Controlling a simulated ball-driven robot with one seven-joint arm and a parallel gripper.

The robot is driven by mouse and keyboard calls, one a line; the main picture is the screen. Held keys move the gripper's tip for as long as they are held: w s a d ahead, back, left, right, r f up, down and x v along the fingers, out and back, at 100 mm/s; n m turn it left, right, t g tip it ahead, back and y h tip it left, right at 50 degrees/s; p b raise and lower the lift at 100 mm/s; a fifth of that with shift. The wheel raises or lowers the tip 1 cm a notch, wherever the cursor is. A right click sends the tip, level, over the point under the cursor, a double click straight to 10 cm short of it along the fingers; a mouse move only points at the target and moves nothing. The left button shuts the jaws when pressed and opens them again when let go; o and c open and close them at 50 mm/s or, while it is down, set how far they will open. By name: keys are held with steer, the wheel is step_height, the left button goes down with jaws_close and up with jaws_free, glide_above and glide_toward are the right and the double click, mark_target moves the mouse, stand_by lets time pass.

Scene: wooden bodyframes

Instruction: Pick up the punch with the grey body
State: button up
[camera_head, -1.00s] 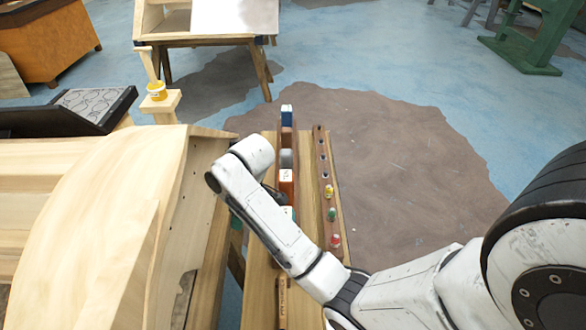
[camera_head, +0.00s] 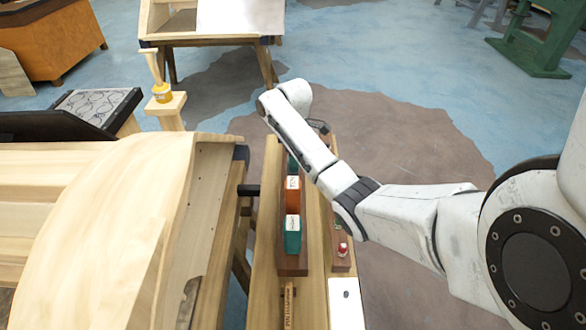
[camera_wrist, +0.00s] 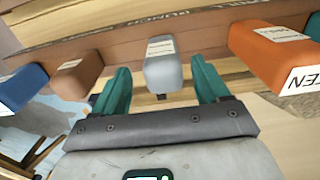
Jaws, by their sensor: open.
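The punch with the grey body (camera_wrist: 163,65) has a white label and lies in the middle of the wrist view, at a brown wooden rack (camera_wrist: 120,42). My gripper (camera_wrist: 163,82) is open, with one teal finger on each side of the grey body. Narrow gaps show between fingers and body, and it is not gripped. In the head view my arm covers the grey punch, and my gripper is mostly hidden there.
An orange block (camera_wrist: 275,55) is right of the grey one in the wrist view; a brown block (camera_wrist: 78,75) and a blue block (camera_wrist: 20,88) are left. The head view shows the orange block (camera_head: 292,195) and a teal block (camera_head: 292,238) on the narrow bench (camera_head: 262,280).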

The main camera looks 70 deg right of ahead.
steer(key=shift+a+f+p, duration=0.2)
steer(key=shift+f+p, duration=0.15)
steer(key=shift+f, duration=2.3)
steer(key=shift+c, duration=0.2)
steer(key=c, duration=1.2)
